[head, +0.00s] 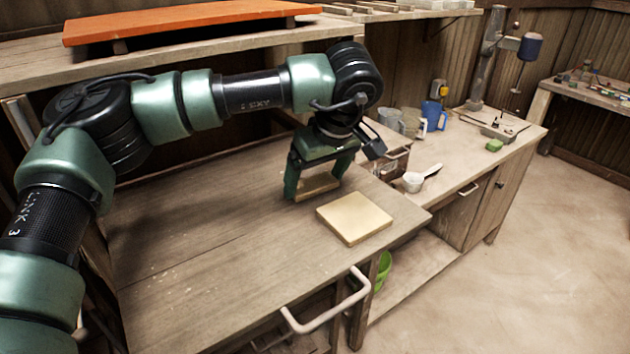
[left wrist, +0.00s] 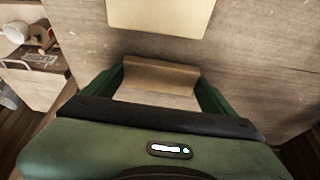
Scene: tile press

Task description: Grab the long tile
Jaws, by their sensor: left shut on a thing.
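The long tile (head: 318,185) is a narrow tan piece held between the fingers of my left gripper (head: 315,180). In the left wrist view the long tile (left wrist: 160,77) spans the gap between the two green fingers of the left gripper (left wrist: 157,80). The gripper is shut on it, low over the wooden table; I cannot tell whether the tile touches the tabletop. A wider square, cream-coloured tile (head: 354,217) lies flat on the table just right of the gripper, and it shows at the top of the left wrist view (left wrist: 160,14). My right gripper is not in view.
The wooden table (head: 220,235) is clear at left and front. A white scoop (head: 414,181), a blue jug (head: 433,116) and a drill press (head: 488,60) stand on the bench at right. An orange board (head: 190,22) lies on the shelf above.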

